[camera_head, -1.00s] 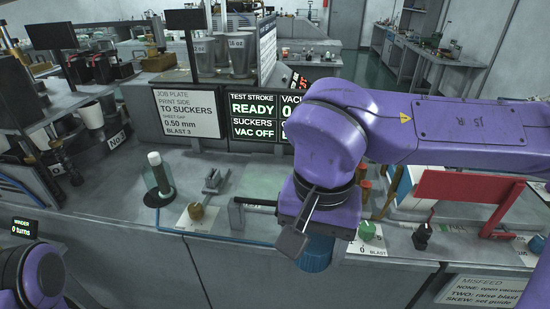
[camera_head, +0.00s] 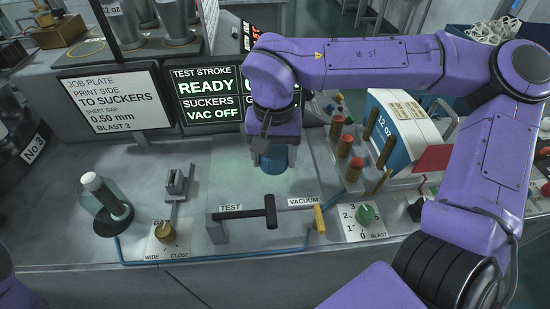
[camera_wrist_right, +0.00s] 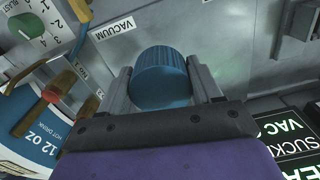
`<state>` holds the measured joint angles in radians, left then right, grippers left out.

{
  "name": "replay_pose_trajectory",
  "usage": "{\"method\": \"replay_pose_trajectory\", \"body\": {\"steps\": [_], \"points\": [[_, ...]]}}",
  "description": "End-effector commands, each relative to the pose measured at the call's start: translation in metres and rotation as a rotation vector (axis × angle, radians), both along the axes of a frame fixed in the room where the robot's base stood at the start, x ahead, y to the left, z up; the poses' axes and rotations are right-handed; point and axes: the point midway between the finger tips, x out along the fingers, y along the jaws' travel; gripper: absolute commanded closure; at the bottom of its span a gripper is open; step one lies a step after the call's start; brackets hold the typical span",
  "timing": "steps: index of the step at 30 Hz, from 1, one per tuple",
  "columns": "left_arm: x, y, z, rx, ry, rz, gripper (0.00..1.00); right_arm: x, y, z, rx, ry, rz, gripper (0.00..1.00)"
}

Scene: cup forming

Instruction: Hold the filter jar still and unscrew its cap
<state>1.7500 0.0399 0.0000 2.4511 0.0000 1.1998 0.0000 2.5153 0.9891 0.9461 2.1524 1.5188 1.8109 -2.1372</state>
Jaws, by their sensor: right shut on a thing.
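The filter jar (camera_head: 106,205) stands at the left of the worktop in the head view. It is clear glass on a dark round base, with a white cylinder showing at its open-looking top. A blue ribbed cap (camera_head: 273,160) is away from the jar, in my right gripper (camera_head: 271,155). In the right wrist view the two fingers of the gripper (camera_wrist_right: 160,75) are shut on opposite sides of the cap (camera_wrist_right: 161,75). The cap is over the worktop behind the TEST handle; its exact height is unclear. My left gripper is outside the view.
A black TEST handle (camera_head: 245,213), a yellow VACUUM lever (camera_head: 319,218) and a brass knob (camera_head: 165,232) stand along the front. A small metal fixture (camera_head: 176,183) is between jar and cap. Red-topped posts (camera_head: 346,147) and a blue-white box (camera_head: 397,130) are to the right.

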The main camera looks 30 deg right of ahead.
Motion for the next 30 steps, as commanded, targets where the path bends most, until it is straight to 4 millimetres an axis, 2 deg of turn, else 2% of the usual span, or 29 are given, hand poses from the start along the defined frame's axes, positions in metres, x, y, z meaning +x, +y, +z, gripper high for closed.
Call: {"method": "replay_pose_trajectory", "body": {"steps": [3,6,11,15,26,27,29,30], "points": [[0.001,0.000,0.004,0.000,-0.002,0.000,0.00,0.014,-0.012,-0.022,0.000,0.006,-0.002,0.73],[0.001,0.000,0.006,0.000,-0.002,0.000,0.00,0.021,-0.017,-0.033,0.001,0.004,-0.001,0.73],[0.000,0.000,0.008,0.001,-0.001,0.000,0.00,0.029,-0.025,-0.046,0.001,0.004,-0.002,0.73],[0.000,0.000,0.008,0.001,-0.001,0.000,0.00,0.028,-0.025,-0.073,-0.001,0.006,0.001,0.73],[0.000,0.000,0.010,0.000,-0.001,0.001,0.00,0.029,-0.024,-0.079,0.000,0.001,0.000,0.73],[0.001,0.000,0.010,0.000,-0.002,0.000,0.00,0.029,-0.024,-0.080,0.000,0.001,-0.001,0.33],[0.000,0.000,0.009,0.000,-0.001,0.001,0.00,0.029,-0.024,-0.080,0.000,0.001,-0.001,0.13],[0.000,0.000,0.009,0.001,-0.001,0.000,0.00,0.029,-0.024,-0.080,0.000,0.001,0.000,0.11]]}}
